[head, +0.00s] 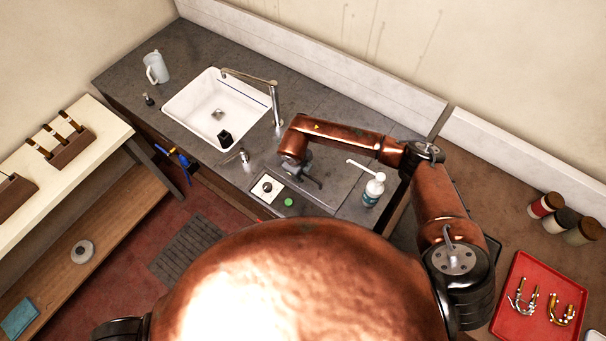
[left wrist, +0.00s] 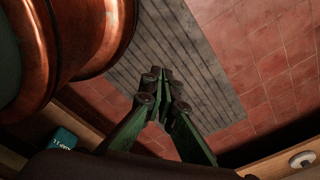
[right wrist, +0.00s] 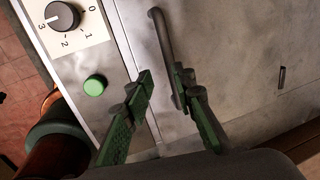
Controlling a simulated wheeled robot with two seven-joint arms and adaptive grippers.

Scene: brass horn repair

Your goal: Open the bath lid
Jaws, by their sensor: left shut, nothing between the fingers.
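The bath is set into the counter, with a flat grey metal lid (head: 338,180) that lies shut. Its dark bar handle (right wrist: 163,40) shows in the right wrist view. My right gripper (head: 312,180) is over the lid. In the right wrist view its green fingers (right wrist: 162,80) are open, with the handle's lower part in the gap, close to the right finger; whether they touch is unclear. The bath's panel has a dial (right wrist: 62,17) and a green button (right wrist: 95,85). My left gripper (left wrist: 163,76) is shut and empty above the floor.
A sink (head: 195,100) with a tall tap (head: 276,105) is to the left. A red tray (head: 515,322) with brass parts and several jars (head: 562,220) are at the right. A jug (head: 156,68) stands far left.

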